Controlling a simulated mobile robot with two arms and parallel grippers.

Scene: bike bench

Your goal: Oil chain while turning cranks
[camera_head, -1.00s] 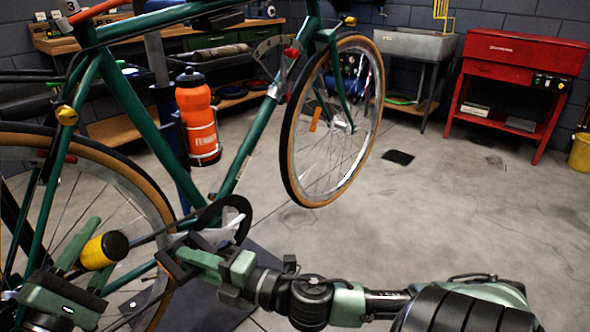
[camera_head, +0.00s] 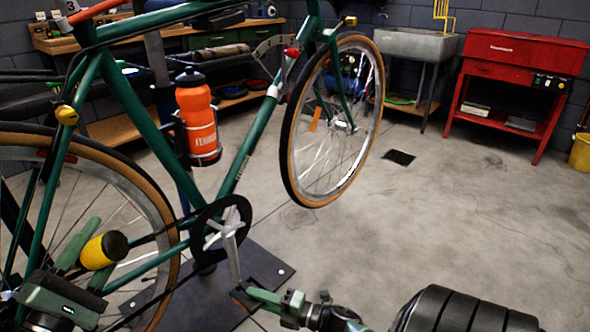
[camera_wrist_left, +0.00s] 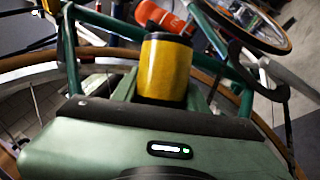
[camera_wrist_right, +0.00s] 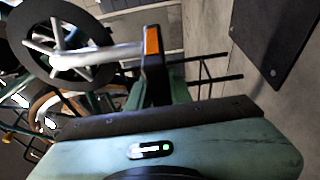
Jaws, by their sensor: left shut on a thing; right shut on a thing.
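The green bike stands with its rear wheel (camera_head: 165,205) at the left. Its chainring (camera_head: 213,238) and silver crank arm (camera_head: 234,258) are in clear view, with the crank pointing down. My right gripper (camera_head: 255,296) is shut on the pedal at the crank's lower end; the black pedal (camera_wrist_right: 155,68) with an orange reflector shows between its fingers in the right wrist view. My left gripper (camera_head: 82,255) is shut on a yellow bottle with a black end (camera_head: 103,250), beside the rear wheel. The yellow bottle also shows in the left wrist view (camera_wrist_left: 164,68). The bottle's tip and its contact with the chain are unclear.
A dark base plate (camera_head: 255,272) lies on the floor below the cranks. An orange water bottle (camera_head: 197,120) sits on the frame. A red cabinet (camera_head: 510,75) and a grey sink (camera_head: 415,45) stand at the back. The floor at right is clear.

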